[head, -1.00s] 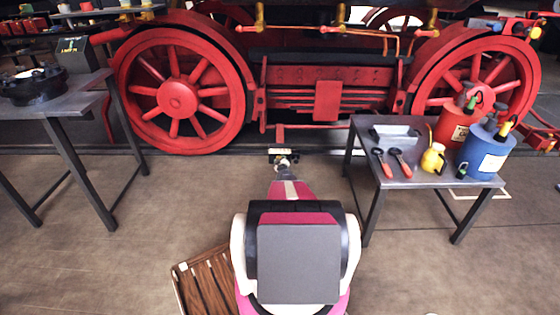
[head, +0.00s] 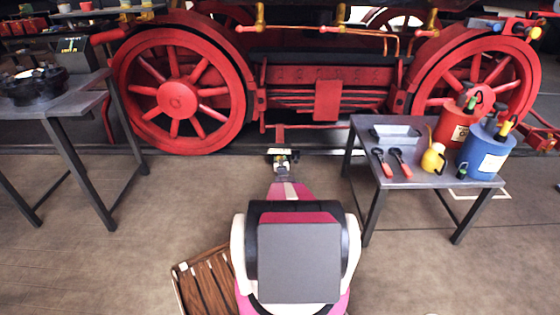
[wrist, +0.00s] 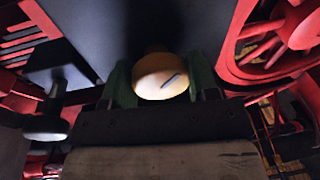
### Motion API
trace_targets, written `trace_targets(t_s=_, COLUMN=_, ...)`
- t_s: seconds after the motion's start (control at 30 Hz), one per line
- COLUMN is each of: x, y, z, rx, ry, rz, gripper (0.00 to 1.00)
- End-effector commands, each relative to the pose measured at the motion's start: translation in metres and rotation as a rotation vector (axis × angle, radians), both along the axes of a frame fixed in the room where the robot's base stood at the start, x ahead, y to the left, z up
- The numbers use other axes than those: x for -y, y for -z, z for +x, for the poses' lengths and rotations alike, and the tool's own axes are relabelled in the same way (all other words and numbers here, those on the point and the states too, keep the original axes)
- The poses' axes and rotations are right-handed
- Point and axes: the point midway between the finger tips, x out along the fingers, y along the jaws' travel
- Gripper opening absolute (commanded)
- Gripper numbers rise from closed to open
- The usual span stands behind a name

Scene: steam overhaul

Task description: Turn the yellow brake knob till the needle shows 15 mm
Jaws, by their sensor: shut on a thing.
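The yellow brake knob (wrist: 160,77) shows as a rounded orange-yellow shape in the wrist view, with a short dark slot or mark right of its middle. My gripper (wrist: 162,84) has its two dark green fingers on either side of the knob, shut on it. In the head view my gripper (head: 282,160) is low in front of the locomotive, between the two red wheels. A small pale plate with dark marks (head: 283,151) shows just beyond it, perhaps the gauge. Its needle and reading are too small to make out.
A red spoked wheel (head: 177,97) stands at left and another at right. A side table (head: 455,179) at right holds tools, a yellow oiler and red and blue cans. A workbench (head: 75,103) is at left. A slatted wooden item (head: 203,283) lies beside my base.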

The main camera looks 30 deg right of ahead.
Motion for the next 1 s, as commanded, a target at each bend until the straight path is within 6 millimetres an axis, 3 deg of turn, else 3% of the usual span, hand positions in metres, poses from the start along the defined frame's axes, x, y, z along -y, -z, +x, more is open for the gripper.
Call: trace_targets(t_s=1.0, x=-0.0018, y=0.0011, z=-0.0004, rx=0.462, ry=0.000, rz=0.759, gripper=0.30)
